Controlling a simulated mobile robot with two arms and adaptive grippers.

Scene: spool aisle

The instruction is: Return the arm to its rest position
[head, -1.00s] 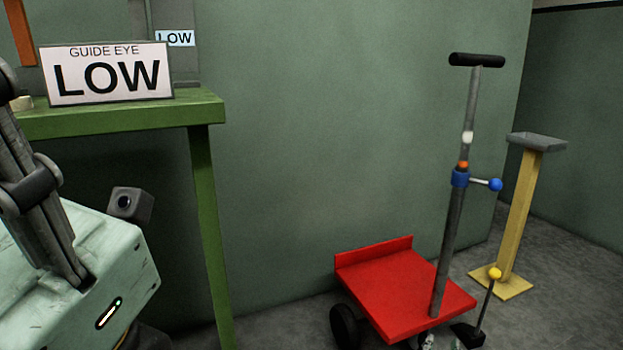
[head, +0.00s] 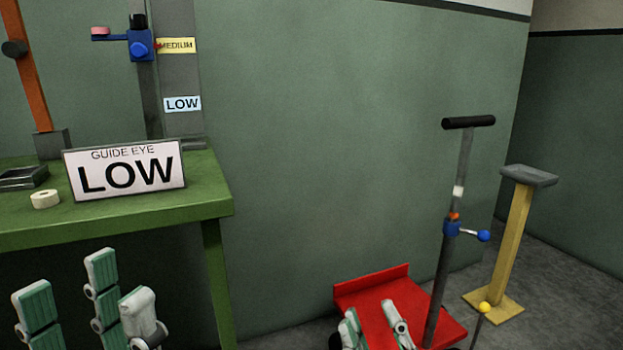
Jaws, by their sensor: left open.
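My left gripper (head: 84,292) shows at the lower left with its pale green fingers pointing up. The fingers are spread apart with nothing between them. It shows in front of and below the green table (head: 120,217); its base is cut off by the frame. My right gripper (head: 373,318) shows at the bottom edge, in front of the red cart (head: 372,283) in the picture. Only its finger ends are visible, with no object seen between them; the rest is out of frame.
On the table stand a "GUIDE EYE LOW" sign (head: 125,170), a cream ring (head: 45,199) and a grey post with a blue slider (head: 141,46) beside the MEDIUM label. A tall cart handle (head: 468,122) and a yellow stand (head: 511,250) are at right.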

